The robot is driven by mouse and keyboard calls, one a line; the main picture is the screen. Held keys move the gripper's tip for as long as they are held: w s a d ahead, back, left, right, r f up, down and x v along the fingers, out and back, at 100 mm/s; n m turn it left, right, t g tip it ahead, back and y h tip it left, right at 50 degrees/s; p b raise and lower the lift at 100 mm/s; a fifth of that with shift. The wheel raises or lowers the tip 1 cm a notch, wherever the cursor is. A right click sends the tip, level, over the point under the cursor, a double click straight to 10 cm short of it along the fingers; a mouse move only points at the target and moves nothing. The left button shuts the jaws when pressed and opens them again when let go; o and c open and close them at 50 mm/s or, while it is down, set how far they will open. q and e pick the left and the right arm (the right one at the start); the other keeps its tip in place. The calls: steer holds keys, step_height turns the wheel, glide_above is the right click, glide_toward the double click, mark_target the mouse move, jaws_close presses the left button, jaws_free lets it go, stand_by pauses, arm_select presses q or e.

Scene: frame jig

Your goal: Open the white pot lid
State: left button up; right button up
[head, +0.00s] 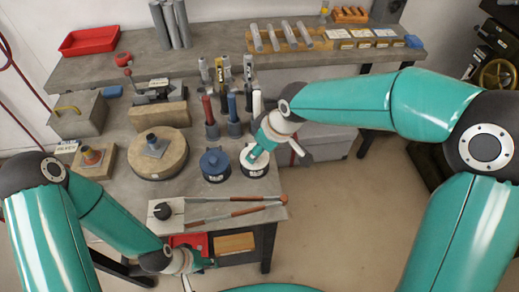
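The white pot (256,172) stands near the right edge of the workbench, beside the blue-lidded pot (215,163). Its white lid (264,161) sits on top, and my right gripper (252,155) reaches down over it from the upper right. The fingers hide the lid's middle, so I cannot tell whether they grip it. My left gripper (212,263) is low in the picture, by the front edge of the bench near the red tray, away from the pots. Its fingers are too small to judge.
Red, blue and white-handled tools (233,112) stand just behind the pots. Orange-handled tongs (238,213) lie in front, beside a pale block with a black knob (161,211). A round wooden block (160,160) is to the left. Open floor lies right of the bench.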

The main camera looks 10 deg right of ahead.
steer(key=shift+x, duration=1.25)
jaws_close()
